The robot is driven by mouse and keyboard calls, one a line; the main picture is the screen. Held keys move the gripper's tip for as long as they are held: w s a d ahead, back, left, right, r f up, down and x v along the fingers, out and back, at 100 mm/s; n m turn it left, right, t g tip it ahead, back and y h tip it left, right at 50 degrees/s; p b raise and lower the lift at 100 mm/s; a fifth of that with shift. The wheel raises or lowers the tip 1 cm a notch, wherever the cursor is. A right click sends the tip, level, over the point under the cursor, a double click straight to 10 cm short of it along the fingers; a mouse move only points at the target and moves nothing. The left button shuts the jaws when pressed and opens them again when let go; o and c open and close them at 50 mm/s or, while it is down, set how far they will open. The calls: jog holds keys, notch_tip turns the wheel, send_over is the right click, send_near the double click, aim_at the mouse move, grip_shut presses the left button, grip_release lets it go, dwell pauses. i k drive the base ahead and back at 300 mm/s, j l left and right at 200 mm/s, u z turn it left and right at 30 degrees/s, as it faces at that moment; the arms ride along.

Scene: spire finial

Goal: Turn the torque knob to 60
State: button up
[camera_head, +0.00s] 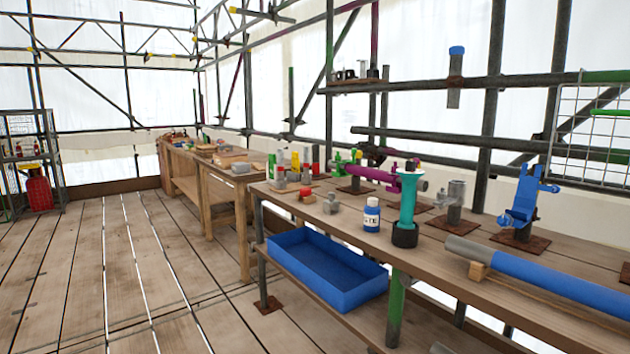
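A teal upright tool (409,195) stands on the near workbench, with a dark ribbed collar (405,235) at its foot. The collar looks like a knob, but I cannot tell whether it is the torque knob. No scale or number on it is readable from here. My gripper is not in view.
The workbench (445,237) also holds a white-and-blue bottle (371,215), a blue clamp (525,203) on a rusty plate, and a long blue tube (550,283). A blue tray (325,262) sits below. The plank floor at left is clear.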

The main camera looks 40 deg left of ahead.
aim_at(411, 165)
jog(key=u, duration=1.15)
